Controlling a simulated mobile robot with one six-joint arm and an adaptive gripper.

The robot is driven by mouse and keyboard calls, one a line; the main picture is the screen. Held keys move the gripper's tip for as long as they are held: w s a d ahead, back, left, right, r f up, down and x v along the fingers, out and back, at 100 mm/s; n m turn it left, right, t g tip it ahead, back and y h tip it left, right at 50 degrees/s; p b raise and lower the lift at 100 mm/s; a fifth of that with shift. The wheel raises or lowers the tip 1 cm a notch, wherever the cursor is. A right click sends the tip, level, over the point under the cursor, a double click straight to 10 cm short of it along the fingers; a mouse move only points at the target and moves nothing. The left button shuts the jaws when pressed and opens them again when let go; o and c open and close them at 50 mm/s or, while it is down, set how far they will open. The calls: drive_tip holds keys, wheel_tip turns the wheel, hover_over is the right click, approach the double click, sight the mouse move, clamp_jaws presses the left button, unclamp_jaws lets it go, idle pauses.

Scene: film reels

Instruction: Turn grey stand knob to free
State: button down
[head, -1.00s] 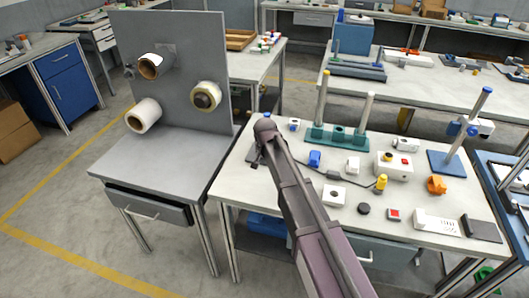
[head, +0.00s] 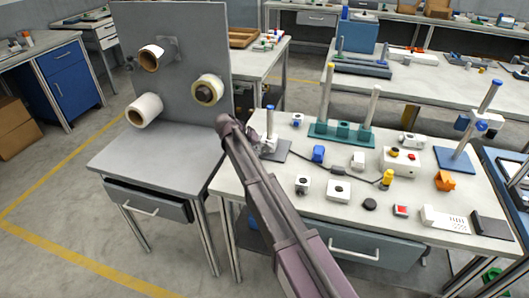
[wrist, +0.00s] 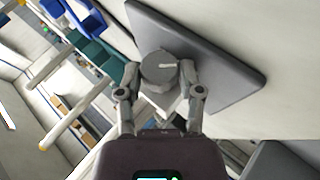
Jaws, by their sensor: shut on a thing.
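The grey stand (head: 277,150) is at the left end of the white workbench, with a dark grey base plate and a blue-topped post. In the wrist view its round grey knob (wrist: 158,72) has a pale pointer mark running toward the right. My gripper (wrist: 160,77) has one finger on each side of the knob and is shut on it. The dark base plate (wrist: 225,65) lies beyond the fingers. In the head view my arm reaches the stand from its left, and the fingers and knob are too small or hidden to make out.
A green block with posts (head: 340,133) stands right of the stand. A blue clip (head: 318,153), a white box with buttons (head: 400,160) and several small parts lie on the bench. A grey panel with rolls (head: 180,90) stands to the left.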

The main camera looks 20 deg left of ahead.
drive_tip(key=shift+h, duration=0.4)
drive_tip(key=shift+c, duration=1.3)
unclamp_jaws()
drive_tip(key=shift+d+y, duration=0.1)
drive_tip(key=shift+y, duration=0.2)
